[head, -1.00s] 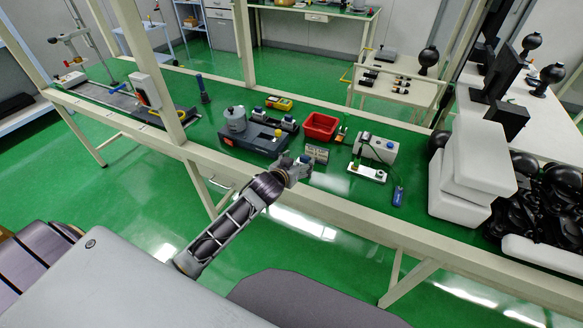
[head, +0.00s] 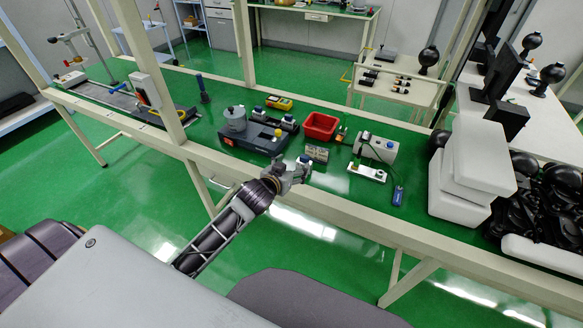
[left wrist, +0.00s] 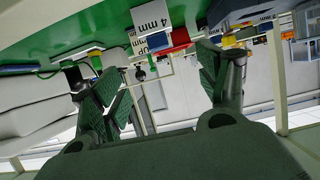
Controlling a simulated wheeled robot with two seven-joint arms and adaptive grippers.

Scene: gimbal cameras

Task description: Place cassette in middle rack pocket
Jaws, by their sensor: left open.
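My left gripper (head: 302,168) is over the front edge of the green bench, open and empty. In the left wrist view its spread fingers (left wrist: 160,80) have nothing between their pads. A small grey block-like unit (head: 317,154) stands on the bench just beyond the gripper. The left wrist view, which looks upside down, shows a pale plate marked "4 mm" (left wrist: 151,16) near the top, with another labelled piece (left wrist: 157,42) under it. I cannot tell for certain which is the cassette and which the rack, and no pockets can be made out. My right gripper is not in view.
A red bin (head: 320,127) stands behind the grey unit. A dark device with a grey pot (head: 235,118) is to its left. A white device (head: 376,148) and a blue item (head: 398,196) are to its right. White boxes (head: 477,160) stand farther right. Frame posts rise from the bench.

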